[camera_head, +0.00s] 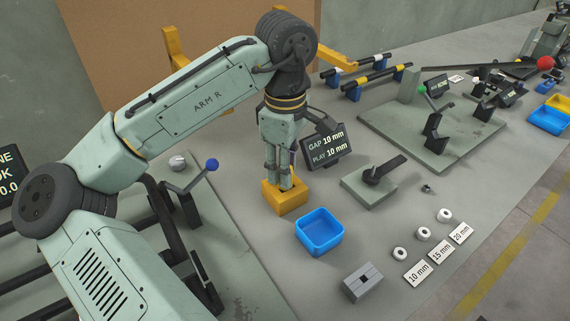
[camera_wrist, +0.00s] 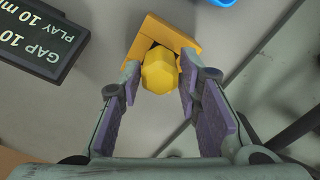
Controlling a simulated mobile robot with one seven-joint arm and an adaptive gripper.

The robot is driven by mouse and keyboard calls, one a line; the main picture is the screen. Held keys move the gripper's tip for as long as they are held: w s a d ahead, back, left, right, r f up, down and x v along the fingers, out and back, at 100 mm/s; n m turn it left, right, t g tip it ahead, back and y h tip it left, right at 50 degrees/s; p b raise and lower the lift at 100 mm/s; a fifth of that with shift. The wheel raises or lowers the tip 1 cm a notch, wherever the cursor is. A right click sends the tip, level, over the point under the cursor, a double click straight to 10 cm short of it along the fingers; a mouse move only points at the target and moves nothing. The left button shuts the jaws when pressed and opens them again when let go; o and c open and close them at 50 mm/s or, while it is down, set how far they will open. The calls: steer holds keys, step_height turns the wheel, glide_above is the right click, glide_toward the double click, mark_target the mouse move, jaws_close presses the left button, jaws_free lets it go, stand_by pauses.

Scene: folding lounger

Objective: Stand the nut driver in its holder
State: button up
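In the wrist view the nut driver shows as a yellow six-sided handle end (camera_wrist: 159,74), seen end-on between the fingertips. My gripper (camera_wrist: 161,80) has its two purple pads on either side of the handle and looks shut on it, with no clear gap. Just beyond the handle is the orange holder (camera_wrist: 149,27), an angular block partly hidden by the handle. In the head view the holder (camera_head: 284,201) stands on the grey bench and my gripper (camera_head: 280,183) points down right over it. The driver's shaft is hidden, so I cannot tell how far it sits in the holder.
A blue bin (camera_head: 320,250) stands close to the holder's right front. A black gap/play display (camera_head: 326,147) is behind it to the right. A grey block with a black lever (camera_head: 369,187) lies further right. Nuts with size labels and a slotted grey block (camera_head: 362,283) are nearer the front.

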steer(key=o, duration=0.3)
steer(key=shift+o, duration=0.2)
step_height(320, 180, up, 12)
stand_by(0.5)
